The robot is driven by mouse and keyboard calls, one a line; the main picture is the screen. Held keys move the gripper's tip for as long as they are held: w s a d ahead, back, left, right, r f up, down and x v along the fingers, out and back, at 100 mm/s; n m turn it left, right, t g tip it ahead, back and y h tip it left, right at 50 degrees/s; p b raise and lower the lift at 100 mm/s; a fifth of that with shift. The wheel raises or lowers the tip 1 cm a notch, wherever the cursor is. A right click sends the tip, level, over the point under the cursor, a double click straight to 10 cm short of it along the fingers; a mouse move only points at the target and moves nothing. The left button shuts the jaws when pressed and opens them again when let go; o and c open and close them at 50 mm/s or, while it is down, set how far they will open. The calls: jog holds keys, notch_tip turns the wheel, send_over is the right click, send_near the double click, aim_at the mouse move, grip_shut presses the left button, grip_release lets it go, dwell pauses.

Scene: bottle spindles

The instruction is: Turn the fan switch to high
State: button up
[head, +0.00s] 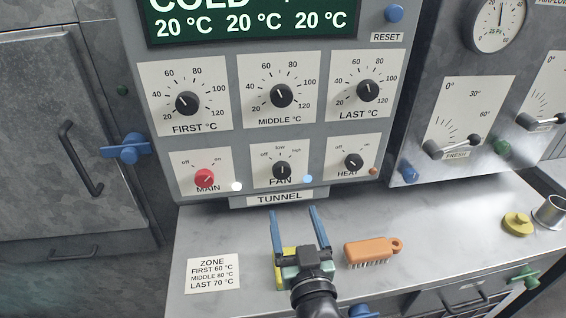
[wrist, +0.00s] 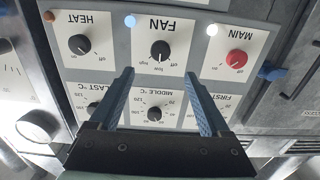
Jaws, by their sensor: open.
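The fan switch is a black knob (head: 281,170) on a white plate marked off, low and high, in the lower middle of the tunnel control panel. Its pointer looks to be near low in the head view. The knob also shows in the wrist view (wrist: 160,51), upside down, ahead of the fingers. A blue lamp (head: 308,178) beside it is lit. My gripper (head: 295,212) is open and empty, its two blue fingers pointing at the panel from below the knob, apart from it. The fingers also show in the wrist view (wrist: 157,72).
The red main knob (head: 205,178) is left of the fan switch, with a lit white lamp (head: 237,186). The heat knob (head: 353,161) is to the right.

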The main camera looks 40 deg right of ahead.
aim_at(282, 174)
jog(key=x, duration=1.2)
jog(key=shift+w+d+p, duration=0.1)
jog(key=shift+w+p, duration=0.2)
jog(key=shift+w, duration=0.1)
grip_shut()
jog(key=shift+m, duration=0.3)
jog(key=m, duration=0.3)
jog(key=shift+m, duration=2.6)
